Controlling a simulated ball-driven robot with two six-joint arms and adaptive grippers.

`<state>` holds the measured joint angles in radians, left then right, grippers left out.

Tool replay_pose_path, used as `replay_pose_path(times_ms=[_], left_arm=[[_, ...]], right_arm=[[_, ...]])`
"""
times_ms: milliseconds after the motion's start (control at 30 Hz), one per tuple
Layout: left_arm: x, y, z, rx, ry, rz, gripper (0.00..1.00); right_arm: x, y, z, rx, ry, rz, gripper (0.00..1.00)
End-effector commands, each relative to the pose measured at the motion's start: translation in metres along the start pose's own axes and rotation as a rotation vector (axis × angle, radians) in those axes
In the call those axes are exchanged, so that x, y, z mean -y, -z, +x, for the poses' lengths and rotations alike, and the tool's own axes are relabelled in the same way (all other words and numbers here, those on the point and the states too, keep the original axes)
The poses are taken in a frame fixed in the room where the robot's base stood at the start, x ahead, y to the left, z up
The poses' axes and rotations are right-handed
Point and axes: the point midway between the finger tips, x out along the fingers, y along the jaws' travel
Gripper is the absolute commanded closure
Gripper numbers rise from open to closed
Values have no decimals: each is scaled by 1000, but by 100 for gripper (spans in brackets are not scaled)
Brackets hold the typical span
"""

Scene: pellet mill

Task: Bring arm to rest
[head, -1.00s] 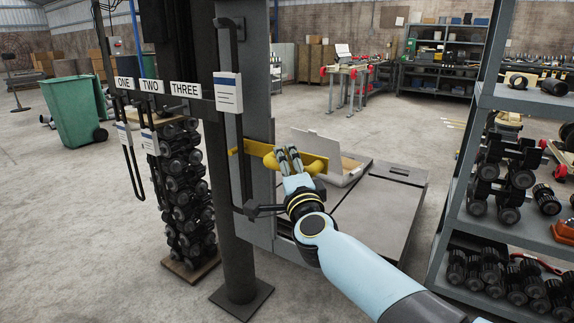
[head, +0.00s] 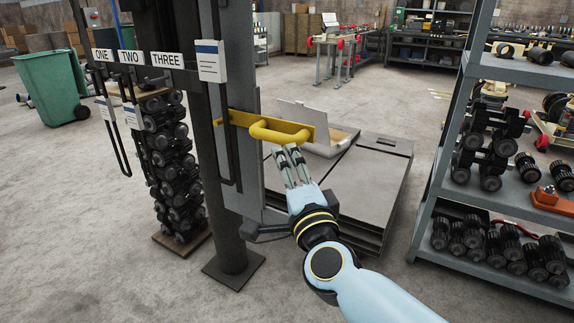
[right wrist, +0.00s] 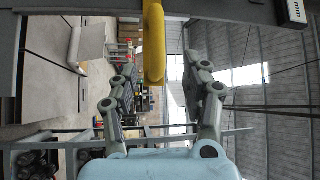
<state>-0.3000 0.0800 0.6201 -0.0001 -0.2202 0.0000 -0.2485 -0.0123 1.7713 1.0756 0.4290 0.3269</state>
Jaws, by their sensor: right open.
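My right arm (head: 375,292) reaches in from the lower right of the head view. Its gripper (head: 287,150) is open and empty, just below and in front of a yellow handle (head: 282,133) on a grey panel (head: 243,187). The handle also shows in the right wrist view (right wrist: 154,45), beyond the open fingers (right wrist: 168,82) and apart from them. My left gripper is not in view.
A dark post (head: 228,215) carries labels ONE, TWO and THREE, with tags hanging on straps. A stack of dark rollers (head: 175,165) stands left of it. A grey shelf (head: 480,185) with parts is at the right. Open floor lies at the left.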

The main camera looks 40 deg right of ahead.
Motion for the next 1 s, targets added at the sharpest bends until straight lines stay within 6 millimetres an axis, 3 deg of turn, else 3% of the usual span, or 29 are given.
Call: replay_pose_path(times_ms=[300, 367, 433, 567, 667, 800, 867, 1000], left_arm=[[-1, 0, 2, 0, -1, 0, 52], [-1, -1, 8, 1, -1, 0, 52], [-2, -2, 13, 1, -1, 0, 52], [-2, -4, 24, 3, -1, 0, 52], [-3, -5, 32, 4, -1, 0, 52], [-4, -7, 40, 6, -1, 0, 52], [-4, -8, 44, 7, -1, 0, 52], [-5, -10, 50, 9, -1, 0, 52]], right_arm=[[-2, 0, 0, 0, -1, -1, 52], [-11, 0, -3, 3, -5, -7, 52], [-36, -1, -8, 15, -38, -36, 52], [-117, -13, -34, 104, -148, -196, 52], [-194, -24, -68, 230, -257, -380, 52], [-293, -28, -131, 436, -409, -624, 52], [-332, -26, -164, 533, -473, -724, 52], [-411, -9, -250, 777, -620, -941, 52]])
